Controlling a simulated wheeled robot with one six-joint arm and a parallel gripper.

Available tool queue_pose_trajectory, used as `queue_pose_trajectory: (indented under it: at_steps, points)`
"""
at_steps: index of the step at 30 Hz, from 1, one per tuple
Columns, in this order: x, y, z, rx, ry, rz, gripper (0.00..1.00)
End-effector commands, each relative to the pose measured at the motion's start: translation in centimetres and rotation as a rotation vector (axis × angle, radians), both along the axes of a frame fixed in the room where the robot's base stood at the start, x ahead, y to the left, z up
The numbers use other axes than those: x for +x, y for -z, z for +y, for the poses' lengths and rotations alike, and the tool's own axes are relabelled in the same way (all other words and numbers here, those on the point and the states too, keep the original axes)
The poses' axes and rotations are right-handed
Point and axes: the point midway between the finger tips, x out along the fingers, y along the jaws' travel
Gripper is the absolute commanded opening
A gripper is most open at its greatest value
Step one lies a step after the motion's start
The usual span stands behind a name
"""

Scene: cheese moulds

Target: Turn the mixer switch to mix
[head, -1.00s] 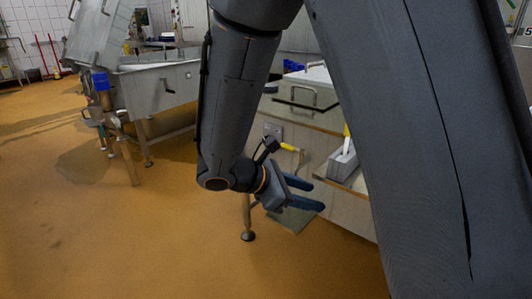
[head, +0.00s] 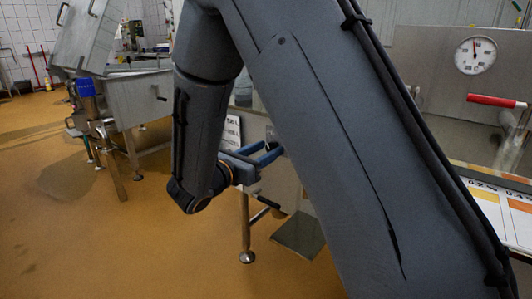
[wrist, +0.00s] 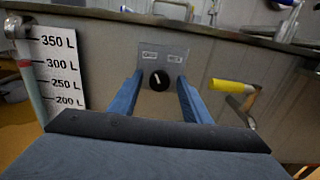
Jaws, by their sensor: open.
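The mixer switch (wrist: 159,80) is a round black knob with a white pointer mark, on a grey plate (wrist: 175,57) on the vat's front wall. The pointer stands near upright, tilted a little to the upper left. Two small labels sit above it, left and right; their words are too small to read. My gripper (wrist: 159,77) is open and empty, its blue fingers framing the knob left and right in the wrist view. I cannot tell whether they touch it. In the head view my gripper (head: 273,151) is by the vat wall, and my arm hides much of the front.
A yellow-handled valve (wrist: 232,86) sticks out right of the switch. A litre scale (wrist: 62,75) and a pipe (wrist: 30,85) are at the left. A dial (head: 475,55) and red handle (head: 496,101) are at the right. Open floor (head: 100,240) lies left.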

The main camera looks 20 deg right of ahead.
Motion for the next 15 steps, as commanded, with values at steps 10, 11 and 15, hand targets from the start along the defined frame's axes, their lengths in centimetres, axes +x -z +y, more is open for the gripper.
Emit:
queue_pose_trajectory:
  at_steps: [10,11,15]
  points:
    - [0.42,-0.04,-0.4,0.0,-0.003,0.0,0.44]
    - [0.43,-0.04,-0.38,0.0,-0.003,0.0,0.44]
    - [0.42,-0.03,-0.34,0.0,-0.004,0.0,0.22]
